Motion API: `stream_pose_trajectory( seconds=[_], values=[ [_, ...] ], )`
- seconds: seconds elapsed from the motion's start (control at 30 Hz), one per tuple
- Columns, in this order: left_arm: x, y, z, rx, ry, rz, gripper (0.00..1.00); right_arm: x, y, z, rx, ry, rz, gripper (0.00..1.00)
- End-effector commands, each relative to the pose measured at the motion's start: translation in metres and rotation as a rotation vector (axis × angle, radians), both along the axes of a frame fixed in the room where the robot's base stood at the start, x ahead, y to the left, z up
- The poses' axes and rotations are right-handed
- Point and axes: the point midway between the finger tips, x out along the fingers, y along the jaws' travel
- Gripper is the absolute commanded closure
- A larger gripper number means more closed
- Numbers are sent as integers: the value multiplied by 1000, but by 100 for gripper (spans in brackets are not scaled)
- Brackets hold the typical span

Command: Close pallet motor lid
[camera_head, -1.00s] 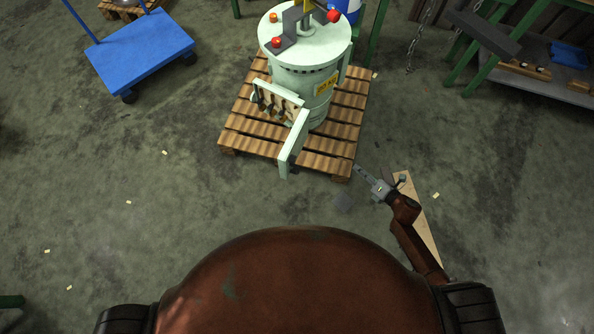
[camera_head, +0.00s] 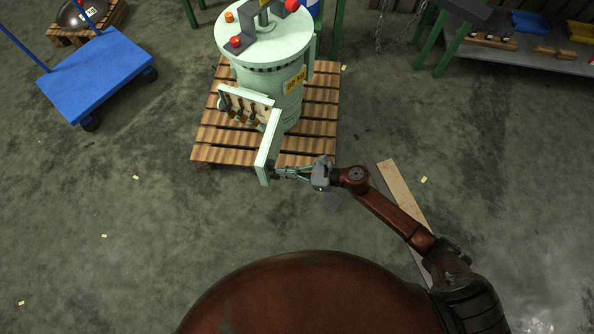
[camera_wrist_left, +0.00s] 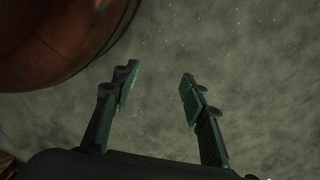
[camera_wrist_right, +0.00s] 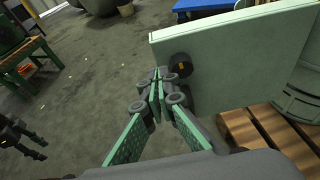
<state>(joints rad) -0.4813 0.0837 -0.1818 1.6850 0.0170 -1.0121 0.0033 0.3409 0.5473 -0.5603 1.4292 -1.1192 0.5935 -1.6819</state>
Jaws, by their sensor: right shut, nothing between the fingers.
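The pale green motor (camera_head: 262,86) stands upright on a wooden pallet. Its lid (camera_head: 267,150) is a flat pale panel standing open, swung out from the front box (camera_head: 246,105) so the dark parts inside show. My right gripper (camera_head: 279,173) is shut and empty beside the lid's right face, near its lower end. In the right wrist view the fingertips (camera_wrist_right: 156,84) are close to the lid (camera_wrist_right: 245,58) and its dark round knob (camera_wrist_right: 180,66); whether they touch is unclear. My left gripper (camera_wrist_left: 158,82) is open and empty above bare floor.
The wooden pallet (camera_head: 213,143) extends under the motor. A blue cart (camera_head: 97,78) stands at the left, a workbench (camera_head: 520,62) at the upper right. A flat board (camera_head: 402,193) lies below my right arm. The floor left of the pallet is mostly clear.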

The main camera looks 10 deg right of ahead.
Motion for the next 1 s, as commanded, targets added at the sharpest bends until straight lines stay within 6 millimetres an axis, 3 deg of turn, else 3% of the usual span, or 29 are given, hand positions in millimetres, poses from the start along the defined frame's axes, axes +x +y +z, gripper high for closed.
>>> stream_pose_trajectory(
  seconds=[0.1, 0.3, 0.9, 1.0],
  values=[
    [4, -3, 7, -3, -1, 0, 60, 8, 17, -2, 0, 0, 0, 100],
    [8, -5, 14, -6, -1, -1, 60, 16, 33, -1, 1, 1, -3, 100],
    [12, -6, 17, -8, -12, 0, 60, 17, 36, 0, 1, 2, -33, 100],
    [0, 0, 2, 1, 2, -2, 60, 19, 37, 2, 2, 2, -81, 100]
  ],
)
